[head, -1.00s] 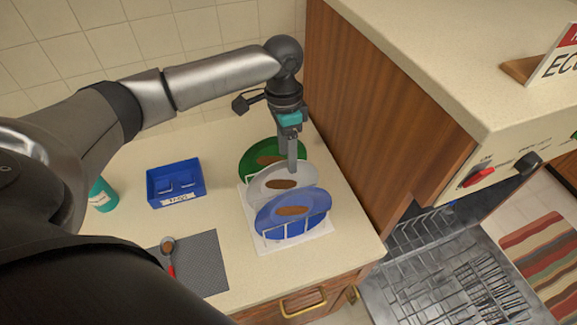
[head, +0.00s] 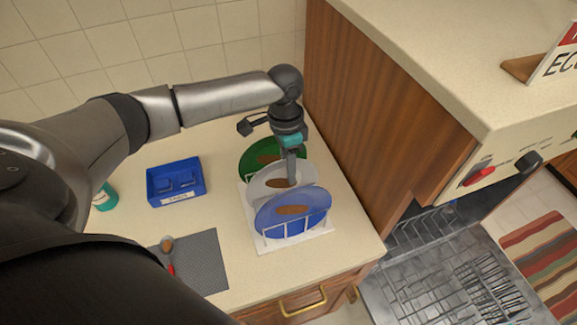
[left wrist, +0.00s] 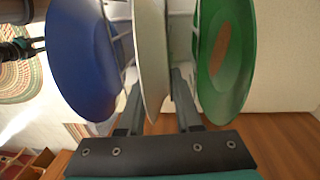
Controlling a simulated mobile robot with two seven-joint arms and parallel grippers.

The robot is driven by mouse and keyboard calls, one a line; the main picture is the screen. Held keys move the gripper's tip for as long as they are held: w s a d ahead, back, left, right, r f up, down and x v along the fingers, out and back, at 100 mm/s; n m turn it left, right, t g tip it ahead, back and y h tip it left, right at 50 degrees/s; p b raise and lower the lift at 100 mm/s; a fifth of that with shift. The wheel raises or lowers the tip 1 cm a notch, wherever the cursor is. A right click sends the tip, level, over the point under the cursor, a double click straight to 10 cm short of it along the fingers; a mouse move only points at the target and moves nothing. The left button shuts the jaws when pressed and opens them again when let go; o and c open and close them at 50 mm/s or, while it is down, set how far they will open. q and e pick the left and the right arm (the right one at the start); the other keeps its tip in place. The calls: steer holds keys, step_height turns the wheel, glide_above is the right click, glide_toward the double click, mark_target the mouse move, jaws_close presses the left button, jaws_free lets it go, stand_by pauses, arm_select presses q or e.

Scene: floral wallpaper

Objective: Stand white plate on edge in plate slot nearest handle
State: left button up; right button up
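The white plate (head: 265,182) with a brown stain stands in a white rack on the counter, between a green plate (head: 250,161) and a blue plate (head: 305,203). My left gripper (head: 291,178) points down at the white plate's upper rim. In the left wrist view its fingers (left wrist: 158,98) are apart, one on each side of the white plate (left wrist: 150,45), with a visible gap beside it. The open dishwasher's wire rack (head: 425,232) is at lower right; its slots are too small to tell apart. My right gripper is out of view.
A wooden side panel (head: 345,120) rises close to the right of the plates. A brass handle (head: 303,302) is below.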

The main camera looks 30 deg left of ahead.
arm_select(q)
jaws_close()
steer(key=shift+r+p, duration=1.55)
steer(key=shift+p, duration=0.7)
stand_by(0.4)
step_height(320, 180, up, 3)
steer(key=p, duration=0.3)
steer(key=shift+f, duration=0.15)
step_height(320, 180, up, 7)
stand_by(1.1)
